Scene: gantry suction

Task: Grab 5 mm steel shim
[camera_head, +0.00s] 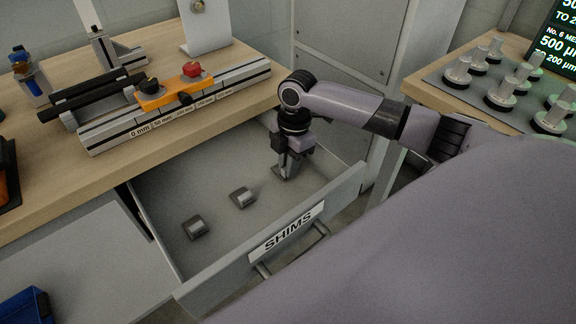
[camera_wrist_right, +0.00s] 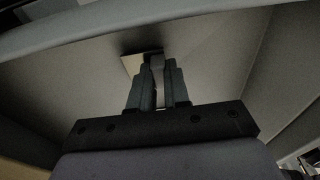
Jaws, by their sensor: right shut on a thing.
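My right gripper (camera_head: 289,167) points down into the open drawer marked SHIMS (camera_head: 225,251). It is shut on a small steel shim (camera_wrist_right: 158,62), which is mostly hidden by the fingers in the head view. In the right wrist view the gripper (camera_wrist_right: 158,75) has its fingers on either side of the shim's grey upright part, and a flat tan-and-dark piece (camera_wrist_right: 132,63) shows beside the tips. Two other small grey shims (camera_head: 243,197) and (camera_head: 196,228) lie on the drawer floor to the left. No thickness marks are readable. My left gripper is not in view.
The drawer's front wall and handle (camera_head: 290,250) stand near the gripper. A wooden bench (camera_head: 40,205) holds a rail with a scale and an orange carriage (camera_head: 175,92). At the right, several metal knobbed pieces (camera_head: 500,90) stand on a grey mat.

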